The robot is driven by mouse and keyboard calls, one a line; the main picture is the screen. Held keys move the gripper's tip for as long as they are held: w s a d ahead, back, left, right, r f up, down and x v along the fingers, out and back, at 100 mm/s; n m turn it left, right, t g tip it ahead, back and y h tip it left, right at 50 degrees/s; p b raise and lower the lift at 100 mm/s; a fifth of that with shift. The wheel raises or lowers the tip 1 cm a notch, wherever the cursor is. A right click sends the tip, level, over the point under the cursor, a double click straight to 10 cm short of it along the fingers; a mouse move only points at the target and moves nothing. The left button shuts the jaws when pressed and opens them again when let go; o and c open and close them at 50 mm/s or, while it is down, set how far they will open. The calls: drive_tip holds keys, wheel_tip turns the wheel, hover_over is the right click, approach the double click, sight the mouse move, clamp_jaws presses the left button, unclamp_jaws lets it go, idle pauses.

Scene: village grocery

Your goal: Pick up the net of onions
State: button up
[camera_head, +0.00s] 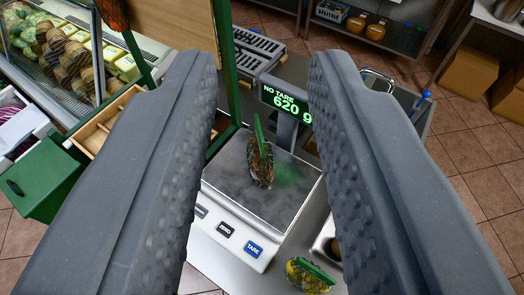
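A small net (262,167) with brownish-orange contents and a green strip at its top stands on the metal plate of a scale (222,187). It looks like the net of onions, though its contents are too small to tell for sure. My gripper (266,75) is open, with one grey studded finger on each side of the picture. The net shows between the fingers, farther off and below them, not touched. The scale's display (286,103) reads NO TARE and 620 g.
A yellow net with a green strip (308,276) lies in front of the scale. A green post (226,65) rises behind the scale's left side. A glass produce case (75,50) and a green box (48,180) are at left. Cardboard boxes (467,72) stand at right.

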drive_tip(key=shift+o, duration=0.3)
drive_tip(key=shift+n+g+y, duration=0.3)
drive_tip(key=shift+g, duration=0.1)
drive_tip(key=w+f, duration=0.2)
drive_tip(key=w+d+f, duration=0.1)
drive_tip(key=w+f, duration=0.1)
drive_tip(key=w+d+f+p, duration=0.1)
drive_tip(key=w+f, duration=0.1)
drive_tip(key=f, duration=0.1)
drive_tip(key=shift+w+d, duration=0.1)
drive_tip(key=n+g+y+p, duration=0.1)
drive_tip(key=n+y+p, duration=0.1)
drive_tip(key=p, duration=0.2)
approach(260, 133)
drive_tip(key=w+f, duration=0.2)
drive_tip(key=w, duration=0.1)
drive_tip(key=w+f, duration=0.1)
drive_tip(key=shift+w+a+f+p, duration=0.25)
drive_tip(key=shift+a+f+p, duration=0.05)
drive_tip(key=shift+a+f, duration=0.1)
drive_tip(key=shift+r+p+x, duration=0.2)
drive_tip(key=shift+p+x, duration=0.1)
drive_tip(key=shift+x, duration=1.05)
drive_tip(key=shift+r+p+x, duration=0.15)
drive_tip(key=shift+p+x, duration=0.1)
drive_tip(key=shift+x, duration=1.05)
drive_tip(key=shift+w+f, duration=0.25)
drive_tip(key=shift+w, duration=0.35)
